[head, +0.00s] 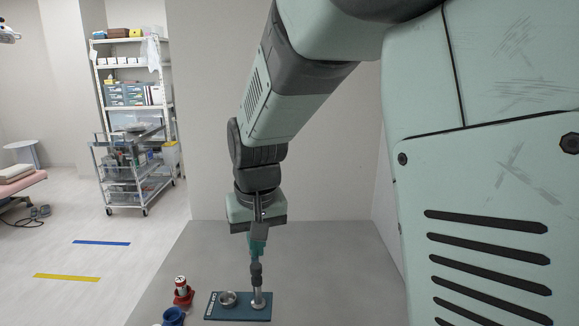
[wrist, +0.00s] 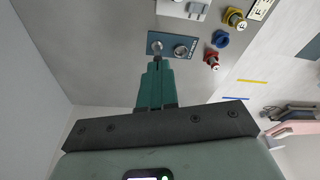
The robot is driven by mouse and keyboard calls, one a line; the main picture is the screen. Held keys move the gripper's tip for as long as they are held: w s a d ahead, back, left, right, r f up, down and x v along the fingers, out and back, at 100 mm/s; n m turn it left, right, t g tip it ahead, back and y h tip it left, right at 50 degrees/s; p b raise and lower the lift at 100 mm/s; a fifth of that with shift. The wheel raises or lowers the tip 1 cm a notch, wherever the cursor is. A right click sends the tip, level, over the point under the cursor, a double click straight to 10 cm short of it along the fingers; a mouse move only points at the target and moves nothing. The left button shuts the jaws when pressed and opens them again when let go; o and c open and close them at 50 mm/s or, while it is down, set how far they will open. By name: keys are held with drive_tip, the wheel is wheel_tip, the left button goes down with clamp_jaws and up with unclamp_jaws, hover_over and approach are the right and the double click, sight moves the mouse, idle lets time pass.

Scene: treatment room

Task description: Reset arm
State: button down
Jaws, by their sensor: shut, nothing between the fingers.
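My gripper (head: 256,282) points down over the grey table, its teal fingers together with nothing between them. In the wrist view the shut fingers (wrist: 157,60) reach toward a dark blue mat (head: 238,314), which also shows in the wrist view (wrist: 168,36). A small metal post-like piece (head: 258,300) stands on the mat, in line with the fingertips; whether they touch it I cannot tell.
A red holder (head: 183,297) and a blue ring-like piece (head: 173,317) stand left of the mat. The wrist view adds a yellow piece (wrist: 234,18) and a white slotted block (wrist: 183,9). The table behind the mat is clear. A shelf cart (head: 130,165) stands far off.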

drive_tip(key=s+d+r+m+t, duration=0.2)
drive_tip(key=s+d+r, duration=0.8)
drive_tip(key=d, duration=0.2)
drive_tip(key=s+d+r+m+t, duration=0.1)
drive_tip(key=s+d, duration=0.4)
drive_tip(key=s, duration=0.5)
drive_tip(key=shift+s+t+h, duration=0.15)
drive_tip(key=shift+t+h, duration=0.15)
drive_tip(key=shift+h, duration=0.1)
drive_tip(key=shift+d, duration=0.1)
